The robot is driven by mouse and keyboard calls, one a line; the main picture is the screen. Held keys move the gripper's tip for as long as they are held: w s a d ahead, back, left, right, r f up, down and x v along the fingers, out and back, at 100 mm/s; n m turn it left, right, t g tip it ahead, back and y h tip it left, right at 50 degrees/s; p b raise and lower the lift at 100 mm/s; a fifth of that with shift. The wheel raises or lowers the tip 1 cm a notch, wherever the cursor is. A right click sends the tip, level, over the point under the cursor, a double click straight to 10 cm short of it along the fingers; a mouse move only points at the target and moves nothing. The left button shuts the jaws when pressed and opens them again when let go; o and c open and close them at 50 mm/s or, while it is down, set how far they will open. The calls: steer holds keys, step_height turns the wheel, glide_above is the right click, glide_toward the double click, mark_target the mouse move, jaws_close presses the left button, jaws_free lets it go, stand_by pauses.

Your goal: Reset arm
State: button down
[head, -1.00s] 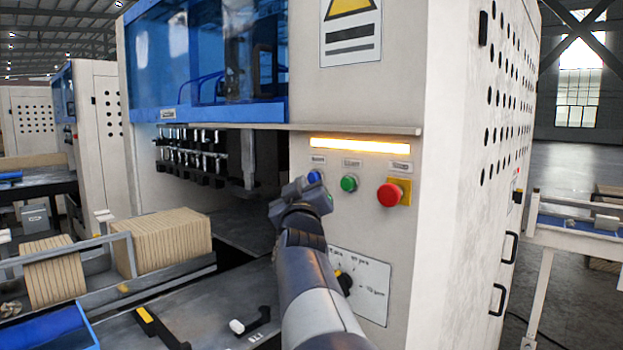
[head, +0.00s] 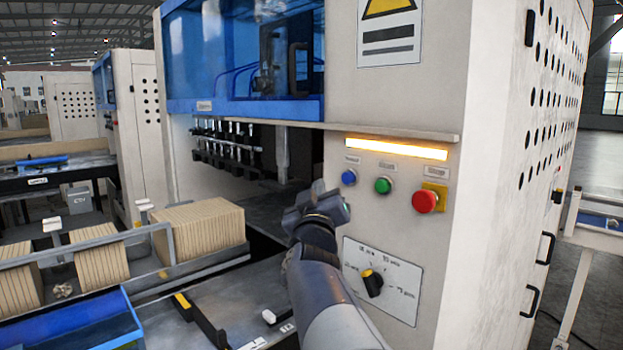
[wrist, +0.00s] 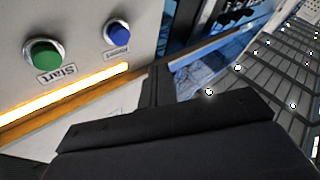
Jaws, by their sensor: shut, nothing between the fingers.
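My gripper (head: 322,200) is at the end of my raised arm, in front of the machine's control panel in the head view. It is shut and empty, left of and below the blue button (head: 348,177), apart from the panel as far as I can tell. The green button (head: 383,186) and the red stop button (head: 425,201) on its yellow plate sit further right. A rotary selector (head: 372,282) is on a white plate below. In the wrist view the dark gripper body (wrist: 165,130) fills the lower middle, with the green button (wrist: 43,54) and blue button (wrist: 117,33) at upper left.
A lit amber bar (head: 396,149) runs above the buttons. A ledge (head: 330,127) juts out over the machine's opening. Stacks of brown cardboard (head: 200,232) and a blue tray (head: 85,330) stand at left. Open floor (head: 598,160) shows at right.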

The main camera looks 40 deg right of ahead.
steer(key=shift+d, duration=0.1)
steer(key=shift+s+a+p, duration=0.15)
steer(key=shift+a+p, duration=1.3)
steer(key=shift+a, duration=0.55)
steer(key=shift+d, duration=0.1)
